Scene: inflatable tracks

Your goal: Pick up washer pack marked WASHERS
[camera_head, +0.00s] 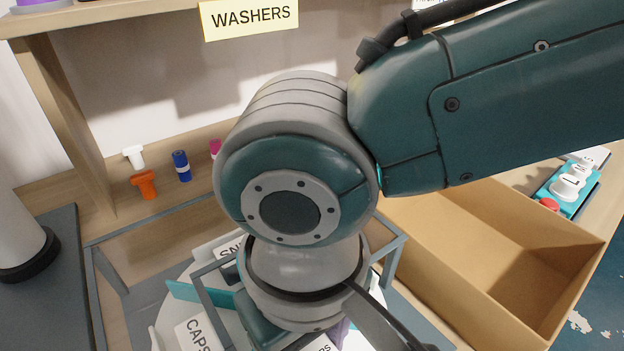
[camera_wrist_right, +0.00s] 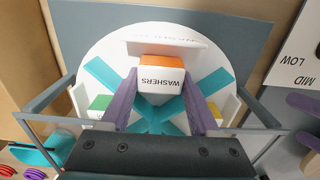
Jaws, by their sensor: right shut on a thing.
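The washer pack (camera_wrist_right: 160,78), a small box with an orange face and a white label reading WASHERS, is in the middle of the right wrist view. My right gripper (camera_wrist_right: 161,88) has its two purple fingers on either side of the pack and is shut on it. The pack is over a white round tray (camera_wrist_right: 110,52) with teal dividers; I cannot tell whether it touches the tray. In the head view my right arm hides the pack and most of the gripper.
A yellow WASHERS sign (camera_head: 248,18) hangs on the shelf edge. Grey frame bars (camera_head: 101,270) surround the round tray. An open cardboard box (camera_head: 480,265) stands to the right. Small white, orange and blue (camera_head: 181,166) pieces stand at the back left.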

